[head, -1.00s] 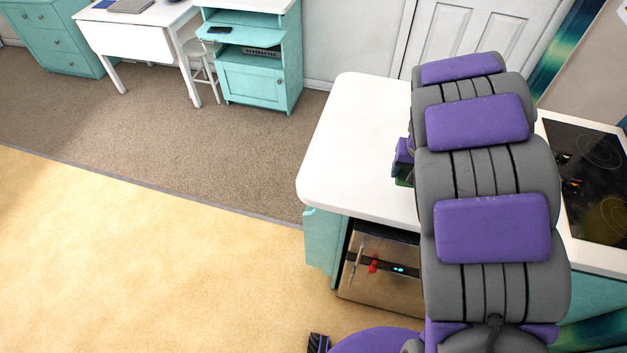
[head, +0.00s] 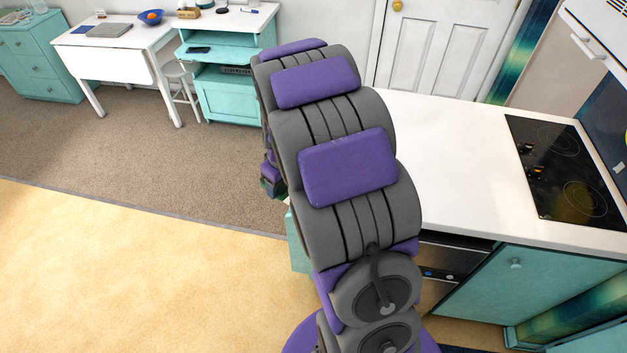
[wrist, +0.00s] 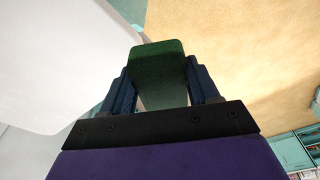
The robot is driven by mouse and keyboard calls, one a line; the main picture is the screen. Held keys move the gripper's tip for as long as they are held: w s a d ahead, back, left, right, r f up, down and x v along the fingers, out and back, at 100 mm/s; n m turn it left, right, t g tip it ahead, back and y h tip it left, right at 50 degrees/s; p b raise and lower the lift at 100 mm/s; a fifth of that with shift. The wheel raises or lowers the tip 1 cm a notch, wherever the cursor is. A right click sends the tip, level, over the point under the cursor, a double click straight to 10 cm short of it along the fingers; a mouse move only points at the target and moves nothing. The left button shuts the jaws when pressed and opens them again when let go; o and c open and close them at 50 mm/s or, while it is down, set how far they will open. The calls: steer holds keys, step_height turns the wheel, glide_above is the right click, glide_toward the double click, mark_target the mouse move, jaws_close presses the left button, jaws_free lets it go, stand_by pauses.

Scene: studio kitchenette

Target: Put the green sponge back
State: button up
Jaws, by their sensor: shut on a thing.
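My gripper (wrist: 162,92) is shut on the green sponge (wrist: 160,68), a dark green block between its two fingers in the wrist view. The sponge sticks out past the fingertips. In the head view my gripper (head: 271,178) is mostly hidden behind my arm, at the left end of the white counter. Tan floor and the counter's edge show beyond the sponge in the wrist view.
The white counter (head: 450,160) is clear where it shows, with a black hob (head: 565,170) at its right. A white table (head: 110,58) with a laptop and a blue bowl (head: 150,17) stands at the back left, beside a teal cabinet (head: 228,97). Open floor lies left.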

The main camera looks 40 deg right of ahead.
steer(key=s+d+f+n+b, duration=0.1)
steer(key=s+d+f+n, duration=0.15)
steer(key=s+d, duration=0.3)
steer(key=s+d+f+n, duration=0.2)
steer(key=s+d+n, duration=0.1)
steer(key=s+d, duration=0.25)
steer(key=shift+y, duration=0.4)
steer(key=w+d, duration=0.2)
steer(key=w, duration=0.2)
steer(key=w+d+f+b, duration=0.1)
steer(key=w+d, duration=0.1)
steer(key=w, duration=0.2)
steer(key=w+d+b, duration=0.1)
steer(key=w+d, duration=0.2)
steer(key=w, duration=0.2)
steer(key=shift+d+f, duration=0.1)
steer(key=shift+f, duration=0.25)
steer(key=f, duration=0.1)
steer(key=f+b, duration=0.1)
steer(key=f, duration=0.1)
steer(key=shift+d+f, duration=0.3)
steer(key=shift+f, duration=0.1)
steer(key=shift+a+r, duration=0.1)
steer(key=shift+a, duration=0.15)
steer(key=o, duration=0.8)
steer(key=shift+o, duration=1.1)
